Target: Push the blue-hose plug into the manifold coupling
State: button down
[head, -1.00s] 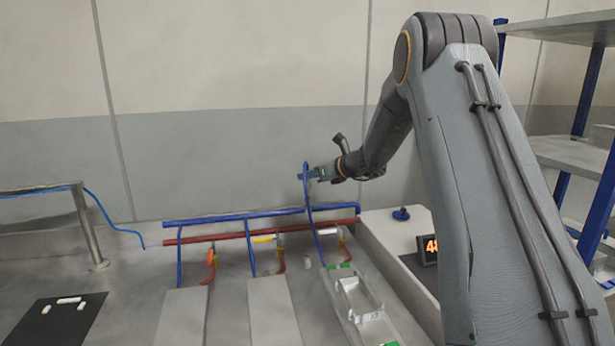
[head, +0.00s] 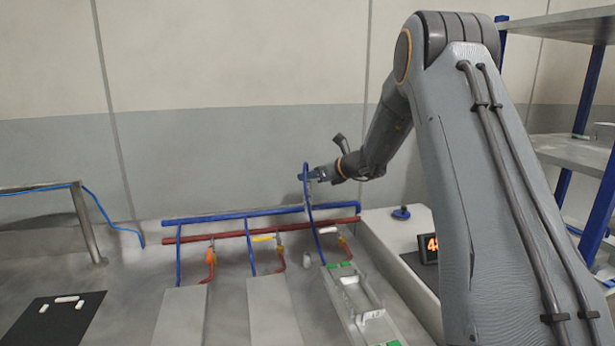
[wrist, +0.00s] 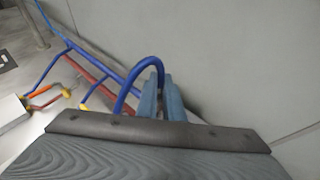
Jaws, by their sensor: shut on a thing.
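My gripper (head: 310,174) is raised above the back of the bench, in front of the wall. It is shut on the end of the blue hose (head: 312,215). The hose arcs over at the gripper and hangs down past the pipes toward a metal panel. In the wrist view, the blue fingers (wrist: 162,98) close at the end of the hose loop (wrist: 130,88). The plug itself is hidden between the fingers. The manifold's blue pipe (head: 235,217) and red pipe (head: 215,237) run along the back below the gripper. I cannot make out the coupling.
Grey panels (head: 181,312) lie in front of the pipes, with a metal fixture (head: 358,295) at right. A blue knob (head: 401,213) and an orange display (head: 431,246) stand on the right-hand unit. A metal rail (head: 88,225) is at left. Space around the gripper is clear.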

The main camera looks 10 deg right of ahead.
jog(key=shift+f+b, duration=1.05)
jog(key=shift+f, duration=0.2)
jog(key=c, duration=1.8)
grip_release()
jog(key=b+v, duration=0.1)
jog(key=v, duration=0.6)
jog(key=shift+s+d+r+b, duration=0.2)
jog(key=shift+s+b, duration=0.1)
jog(key=shift+b, duration=0.1)
